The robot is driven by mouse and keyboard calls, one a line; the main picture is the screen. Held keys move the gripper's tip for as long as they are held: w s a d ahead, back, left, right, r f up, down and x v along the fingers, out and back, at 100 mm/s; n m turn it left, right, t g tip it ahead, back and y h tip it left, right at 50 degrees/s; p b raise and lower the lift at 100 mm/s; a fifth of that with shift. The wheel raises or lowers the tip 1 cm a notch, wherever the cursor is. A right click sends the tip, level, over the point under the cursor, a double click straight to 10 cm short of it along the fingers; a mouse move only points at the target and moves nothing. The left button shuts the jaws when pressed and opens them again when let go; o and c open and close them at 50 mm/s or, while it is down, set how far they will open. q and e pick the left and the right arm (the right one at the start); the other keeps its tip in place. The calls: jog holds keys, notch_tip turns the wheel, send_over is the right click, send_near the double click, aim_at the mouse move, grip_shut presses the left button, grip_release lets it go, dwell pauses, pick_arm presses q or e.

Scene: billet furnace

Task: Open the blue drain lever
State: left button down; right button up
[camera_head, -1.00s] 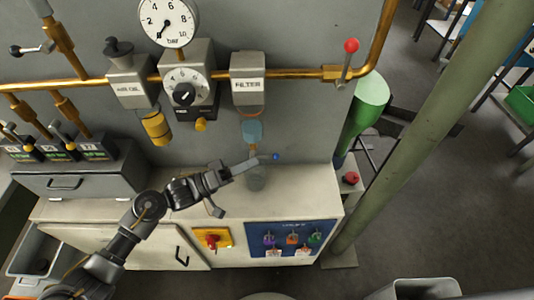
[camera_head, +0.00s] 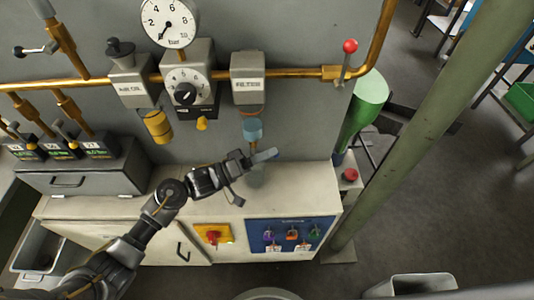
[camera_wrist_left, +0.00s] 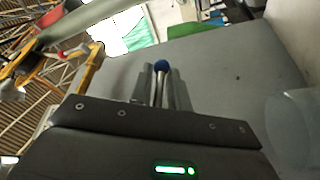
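The blue drain lever's round knob (camera_wrist_left: 161,65) shows in the left wrist view at the end of a thin metal stem. The stem lies between the two fingers of my left gripper (camera_wrist_left: 162,88), with a finger close on each side. The fingers look parted; I see no clear contact with the stem. In the head view my left gripper (camera_head: 262,157) reaches in from the left, just below the filter's translucent blue bowl (camera_head: 252,130), and its fingers largely hide the lever. The filter (camera_head: 248,66) sits on the copper pipe above. My right gripper is not in view.
A cream cabinet (camera_head: 120,205) with a blue switch panel (camera_head: 272,236) stands below the arm. A pressure gauge (camera_head: 168,20), a regulator (camera_head: 188,72) and a red-knobbed lever (camera_head: 350,47) are on the wall pipework. A green post (camera_head: 430,125) stands to the right.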

pick_arm(q)
jog(key=shift+r+p, duration=0.1)
jog(key=shift+p, duration=0.55)
jog(key=y+p, duration=0.1)
jog(key=p, duration=0.2)
jog(key=f+m+g+y+p, duration=0.1)
jog(key=y+p, duration=0.1)
jog(key=p, duration=0.2)
jog(key=y+p, duration=0.2)
jog(key=p, duration=0.2)
jog(key=shift+a+f+m+g, duration=0.2)
jog(key=shift+a+m+g, duration=0.05)
jog(key=shift+m+g, duration=0.15)
jog(key=shift+a+f+y+p, duration=0.1)
jog(key=shift+f+y+p, duration=0.35)
jog(key=shift+y+p, duration=0.2)
jog(key=c, duration=1.5)
grip_release()
jog(key=shift+c, duration=0.2)
jog(key=shift+a, duration=0.1)
